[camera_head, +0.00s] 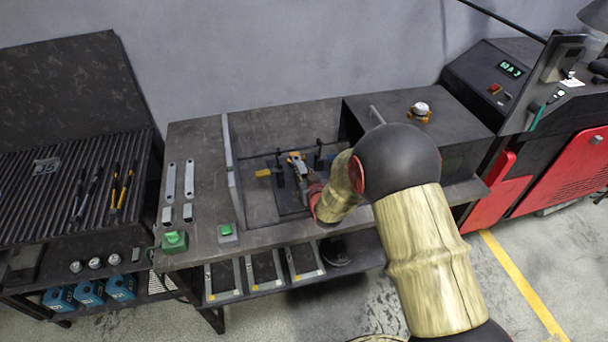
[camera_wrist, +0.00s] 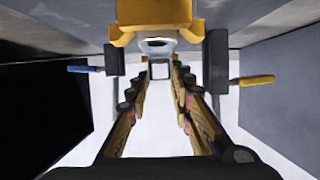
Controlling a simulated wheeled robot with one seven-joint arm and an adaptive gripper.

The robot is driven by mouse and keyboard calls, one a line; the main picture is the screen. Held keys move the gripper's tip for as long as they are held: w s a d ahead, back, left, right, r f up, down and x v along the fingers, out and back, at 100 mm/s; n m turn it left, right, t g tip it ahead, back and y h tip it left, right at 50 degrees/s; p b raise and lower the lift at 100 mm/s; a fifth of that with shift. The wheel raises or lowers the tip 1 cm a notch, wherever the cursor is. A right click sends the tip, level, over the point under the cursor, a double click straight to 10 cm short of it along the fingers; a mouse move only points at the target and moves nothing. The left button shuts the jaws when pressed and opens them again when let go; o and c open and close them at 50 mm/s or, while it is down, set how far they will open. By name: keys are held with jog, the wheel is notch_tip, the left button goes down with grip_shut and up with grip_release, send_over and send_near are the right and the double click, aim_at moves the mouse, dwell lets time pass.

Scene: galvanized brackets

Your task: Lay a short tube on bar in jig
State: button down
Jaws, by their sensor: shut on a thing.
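My gripper (camera_wrist: 160,76) reaches into the jig and is shut on a short tube (camera_wrist: 160,69), whose square open end shows between the fingertips in the wrist view. The jig (camera_head: 281,180) has dark uprights and yellow-handled clamps, and stands in the bay of the bench. In the wrist view a yellow jig part (camera_wrist: 158,12) and a grey rounded piece (camera_wrist: 157,45) lie just beyond the tube. I cannot tell whether the tube touches the bar. My arm partly hides the jig in the head view.
A green button box (camera_head: 227,232) sits at the front edge. The bay's walls (camera_head: 234,190) close in around the jig. A red machine (camera_head: 560,170) stands at right.

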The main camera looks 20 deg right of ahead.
jog(key=shift+f, duration=0.1)
jog(key=shift+f, duration=0.1)
jog(key=c, duration=1.7)
grip_release()
jog(key=shift+o, duration=0.6)
